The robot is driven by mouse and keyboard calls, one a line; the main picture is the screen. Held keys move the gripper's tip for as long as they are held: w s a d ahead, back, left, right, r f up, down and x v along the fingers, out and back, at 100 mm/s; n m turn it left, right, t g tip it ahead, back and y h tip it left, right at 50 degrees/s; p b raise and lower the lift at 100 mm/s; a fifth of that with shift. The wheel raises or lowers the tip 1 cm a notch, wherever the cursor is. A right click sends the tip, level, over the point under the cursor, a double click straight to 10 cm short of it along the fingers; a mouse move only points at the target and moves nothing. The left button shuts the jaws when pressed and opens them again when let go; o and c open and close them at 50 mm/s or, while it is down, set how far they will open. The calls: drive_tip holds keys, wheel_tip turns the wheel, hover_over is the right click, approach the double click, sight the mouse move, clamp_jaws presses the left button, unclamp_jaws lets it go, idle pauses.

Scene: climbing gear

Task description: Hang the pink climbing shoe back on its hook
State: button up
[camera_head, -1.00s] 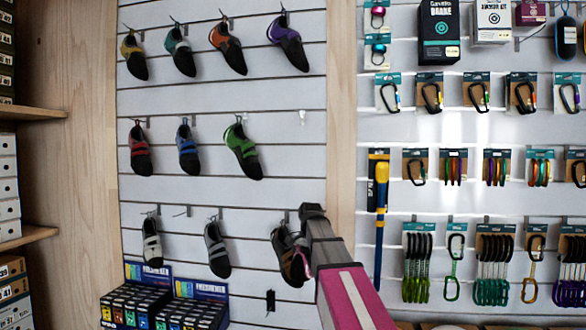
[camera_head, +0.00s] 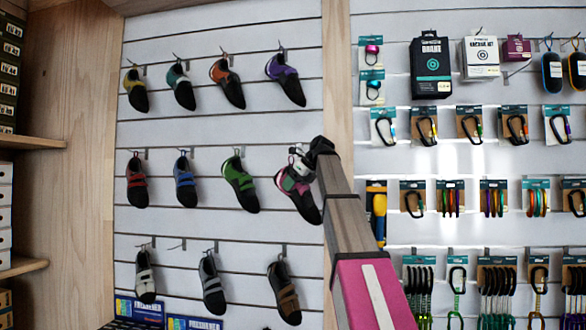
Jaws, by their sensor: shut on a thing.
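The pink climbing shoe (camera_head: 298,190), pink and grey with a black sole, hangs toe down and tilted at the right end of the middle shoe row. My gripper (camera_head: 303,160) is at its upper end and is shut on it; the fingers are small and partly dark against the arm. The hook at this place is hidden behind the shoe and gripper. I cannot tell whether the shoe's loop is around a hook or touching the wall. A bare hook (camera_head: 178,246) shows in the bottom row, between the grey-white shoe and the grey shoe.
The green shoe (camera_head: 239,185) hangs close to the left of the pink shoe. The purple shoe (camera_head: 286,80) hangs above, and the brown-black shoe (camera_head: 284,292) below. A wooden post (camera_head: 337,90) stands right of the shoe wall, with carabiners and boxes beyond it.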

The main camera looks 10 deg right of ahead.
wheel_tip(320, 180, up, 7)
drive_tip(key=shift+a+f+m+t+h, duration=0.15)
drive_tip(key=shift+m+t+h, duration=0.15)
drive_tip(key=shift+m+t, duration=0.65)
drive_tip(key=shift+w, duration=0.15)
drive_tip(key=shift+w, duration=0.1)
drive_tip(key=w+d+f, duration=0.2)
drive_tip(key=w+d, duration=0.2)
drive_tip(key=w, duration=0.8)
drive_tip(key=shift+w+d, duration=0.15)
drive_tip(key=shift+w, duration=0.1)
idle(0.4)
idle(0.5)
